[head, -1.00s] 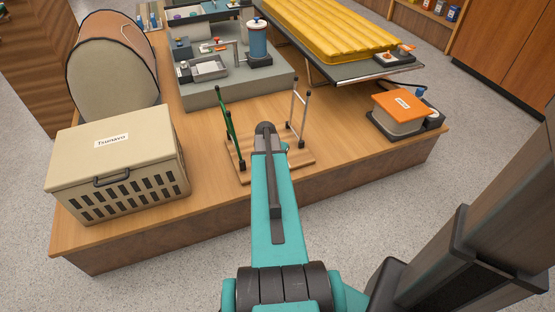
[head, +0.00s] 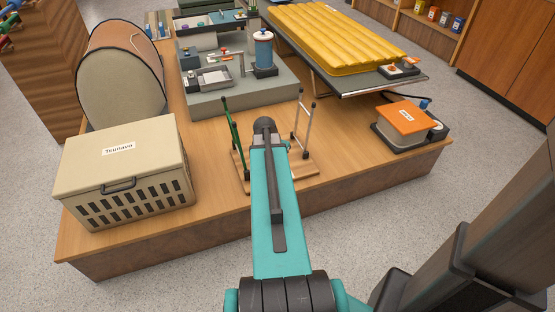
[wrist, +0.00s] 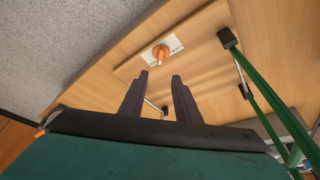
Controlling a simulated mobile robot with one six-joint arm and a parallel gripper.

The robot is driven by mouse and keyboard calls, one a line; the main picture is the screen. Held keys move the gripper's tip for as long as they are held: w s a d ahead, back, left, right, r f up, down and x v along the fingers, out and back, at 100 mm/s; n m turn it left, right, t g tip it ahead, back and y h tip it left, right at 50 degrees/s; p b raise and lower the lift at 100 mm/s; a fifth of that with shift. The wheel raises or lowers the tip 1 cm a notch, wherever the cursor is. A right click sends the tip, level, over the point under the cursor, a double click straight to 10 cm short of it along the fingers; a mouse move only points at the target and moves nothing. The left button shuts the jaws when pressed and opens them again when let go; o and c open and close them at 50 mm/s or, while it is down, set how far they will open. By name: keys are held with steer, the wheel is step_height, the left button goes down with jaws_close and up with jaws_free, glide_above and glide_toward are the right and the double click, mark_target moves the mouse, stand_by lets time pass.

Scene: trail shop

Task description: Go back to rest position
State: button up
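My gripper (wrist: 160,75) shows in the wrist view as two dark fingers with a clear gap between them. It is open, and I see nothing held. Beyond the fingertips is a wooden board (wrist: 205,80) with an orange knob (wrist: 160,53) on a white label. A green frame (wrist: 275,110) rises at the right of that view. In the head view the board (head: 304,171) stands near the table's front edge, with the green frame (head: 236,142) on its left and a grey metal frame (head: 309,128) on its right. My teal arm hides the gripper there.
The wooden table (head: 225,222) carries a beige crate (head: 125,168) at left, a rolled tan drum (head: 122,80) behind it, and a grey block (head: 235,95) at the back. A yellow mattress (head: 335,38) and an orange-topped box (head: 405,118) are at right. Grey floor surrounds the table.

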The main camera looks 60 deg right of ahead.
stand_by(0.4)
steer(key=w+a+f+n+y+p, duration=0.1)
steer(key=w+a+n+p, duration=0.2)
steer(key=a, duration=0.4)
steer(key=w+a+f+p, duration=0.2)
steer(key=w+a, duration=0.4)
steer(key=a, duration=0.1)
steer(key=a+f+n+g+y+p, duration=0.1)
steer(key=a+f+n+y+p, duration=0.2)
steer(key=a, duration=1.4)
steer(key=s+a+f+n+g+p, duration=0.2)
steer(key=s+a+n, duration=0.3)
steer(key=s+a, duration=0.5)
steer(key=s+a+f+n+g+p, duration=0.3)
steer(key=s+a+n+p, duration=0.2)
steer(key=s+a, duration=0.5)
steer(key=shift+a+p, duration=0.3)
steer(key=shift+a, duration=0.85)
